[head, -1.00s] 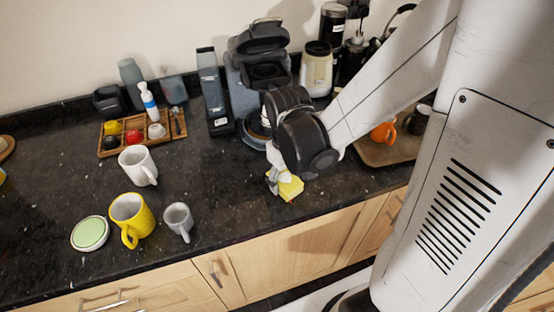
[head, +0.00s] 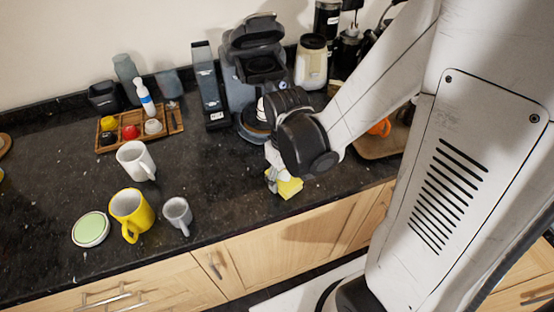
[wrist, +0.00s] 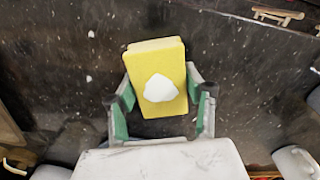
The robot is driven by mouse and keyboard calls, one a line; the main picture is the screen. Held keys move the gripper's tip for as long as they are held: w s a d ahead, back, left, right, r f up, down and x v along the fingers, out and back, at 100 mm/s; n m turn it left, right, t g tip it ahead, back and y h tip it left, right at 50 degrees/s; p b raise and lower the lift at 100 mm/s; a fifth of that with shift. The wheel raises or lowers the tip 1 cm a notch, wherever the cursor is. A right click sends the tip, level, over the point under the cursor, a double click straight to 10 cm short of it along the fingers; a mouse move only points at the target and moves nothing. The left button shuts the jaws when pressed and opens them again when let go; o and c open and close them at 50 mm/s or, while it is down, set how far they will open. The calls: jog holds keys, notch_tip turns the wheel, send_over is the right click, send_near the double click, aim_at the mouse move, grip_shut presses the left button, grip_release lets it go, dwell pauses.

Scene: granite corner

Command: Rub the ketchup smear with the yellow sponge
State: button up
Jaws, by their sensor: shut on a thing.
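The yellow sponge (head: 290,187) is low at the front part of the dark speckled counter, below the coffee machine. My gripper (head: 276,182) is shut on it. In the wrist view the sponge (wrist: 158,60) sits between the two green-padded fingers of my gripper (wrist: 160,100), with a white blob on its near face. I cannot tell whether the sponge touches the counter. I see no ketchup smear in either view; my arm and the sponge hide part of the counter.
A yellow mug (head: 130,212), a grey mug (head: 177,214), a white mug (head: 135,160) and a green-topped round (head: 91,229) stand to the left. The coffee machine (head: 258,60) is behind my gripper. A brown tray (head: 375,149) is at right. The counter's front edge is close.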

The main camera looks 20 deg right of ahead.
aim_at(289, 187)
jog(key=shift+w+f, duration=0.15)
jog(key=shift+w, duration=1.85)
jog(key=shift+r+p, duration=0.25)
jog(key=shift+p, duration=0.2)
jog(key=shift+s+f+b, duration=0.15)
jog(key=shift+s, duration=0.6)
jog(key=shift+s+f+b, duration=0.1)
jog(key=shift+s+b, duration=0.05)
jog(key=shift+s, duration=0.6)
jog(key=shift+s+r, duration=0.1)
jog(key=shift+s, duration=1.85)
jog(key=shift+s+a, duration=0.1)
jog(key=shift+s, duration=0.2)
jog(key=shift+w+b, duration=1.05)
jog(key=shift+w, duration=2.75)
jog(key=shift+w+r+p, duration=0.1)
jog(key=shift+r+p, duration=0.1)
jog(key=shift+p, duration=0.2)
jog(key=r+p, duration=0.1)
jog(key=r, duration=0.2)
jog(key=shift+s+r, duration=0.1)
jog(key=shift+s, duration=0.1)
jog(key=shift+w+r+p, duration=0.15)
jog(key=shift+r+p, duration=0.45)
jog(key=shift+r, duration=0.1)
jog(key=shift+r+p, duration=1.15)
jog(key=shift+r, duration=0.6)
